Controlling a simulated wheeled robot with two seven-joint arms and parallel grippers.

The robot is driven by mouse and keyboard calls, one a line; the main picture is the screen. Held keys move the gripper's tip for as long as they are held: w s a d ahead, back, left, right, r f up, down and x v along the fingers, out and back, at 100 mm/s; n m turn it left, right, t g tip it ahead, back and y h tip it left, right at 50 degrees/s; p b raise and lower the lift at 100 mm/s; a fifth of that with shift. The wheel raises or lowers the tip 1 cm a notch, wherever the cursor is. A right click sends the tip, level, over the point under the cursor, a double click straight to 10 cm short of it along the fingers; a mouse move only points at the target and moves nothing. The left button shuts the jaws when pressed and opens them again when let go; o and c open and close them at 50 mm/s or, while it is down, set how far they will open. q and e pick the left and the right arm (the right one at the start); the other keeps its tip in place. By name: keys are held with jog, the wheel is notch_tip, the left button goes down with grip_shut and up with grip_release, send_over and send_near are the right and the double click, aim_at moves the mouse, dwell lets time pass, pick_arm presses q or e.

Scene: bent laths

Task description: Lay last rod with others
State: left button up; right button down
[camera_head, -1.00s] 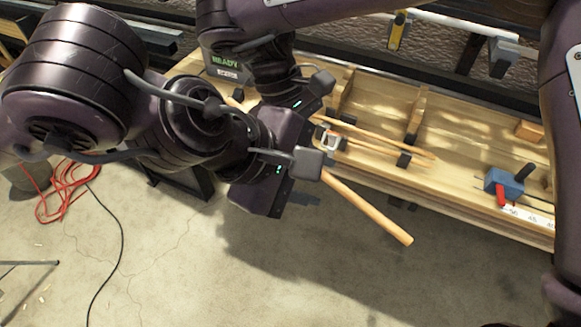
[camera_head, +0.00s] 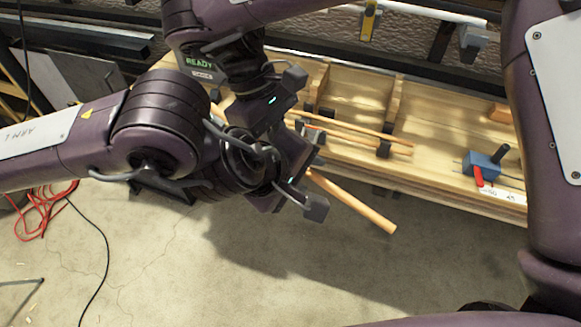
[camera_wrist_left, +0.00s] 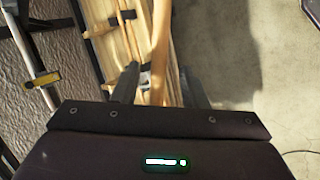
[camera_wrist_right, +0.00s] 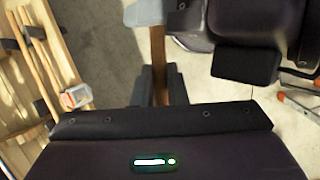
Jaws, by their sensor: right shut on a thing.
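The last rod (camera_head: 352,202), a plain light wooden one, slants out over the floor in front of the bench. My right gripper (camera_wrist_right: 159,82) is shut on this rod, which runs between its fingers in the right wrist view. My left gripper (camera_wrist_left: 162,84) has its fingers spread, with a rod (camera_wrist_left: 160,42) passing between them and space at the sides. In the head view its fingertips are hidden behind its wrist. The other rods (camera_head: 365,134) lie side by side across dark-padded supports on the bench; their left ends are hidden by my arms.
The wooden bench (camera_head: 440,180) has upright wooden dividers (camera_head: 395,100). A blue clamp block (camera_head: 482,166) with a red lever stands at its right, near a white scale. A small white and red device (camera_wrist_right: 76,96) sits beside the rods. Red cable (camera_head: 45,210) lies on the floor at left.

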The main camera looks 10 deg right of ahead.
pick_arm(q)
jog(key=shift+x, duration=0.8)
jog(key=shift+c, duration=0.2)
grip_shut()
pick_arm(e)
jog(key=c, duration=1.4)
grip_release()
jog(key=shift+o, duration=0.2)
